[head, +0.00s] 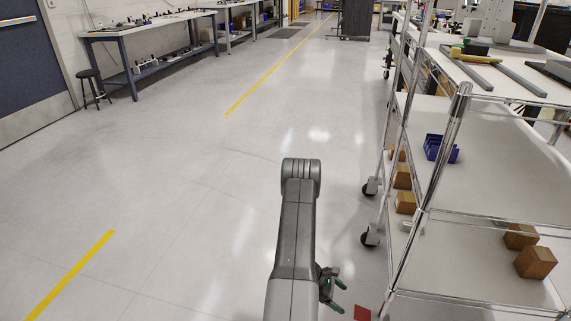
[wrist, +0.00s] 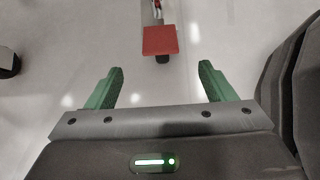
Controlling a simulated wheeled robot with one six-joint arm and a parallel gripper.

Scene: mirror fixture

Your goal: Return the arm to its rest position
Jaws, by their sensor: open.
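My gripper (wrist: 160,85) shows in the wrist view with its two green fingers spread wide and nothing between them. In the head view my gripper (head: 339,294) is low, just right of my arm, over the floor. My arm reaches forward from the bottom middle, and part of the gripper is hidden behind it. A red square plate (wrist: 159,40) is beyond the fingertips in the wrist view, apart from them. It also shows in the head view (head: 362,313), right of the gripper.
A wheeled wire shelf cart (head: 470,225) with a blue bin (head: 440,148) and several brown boxes (head: 535,262) stands close on the right. Workbenches (head: 150,35) and a stool (head: 92,85) are far left. The floor (head: 190,190) left of my arm is clear.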

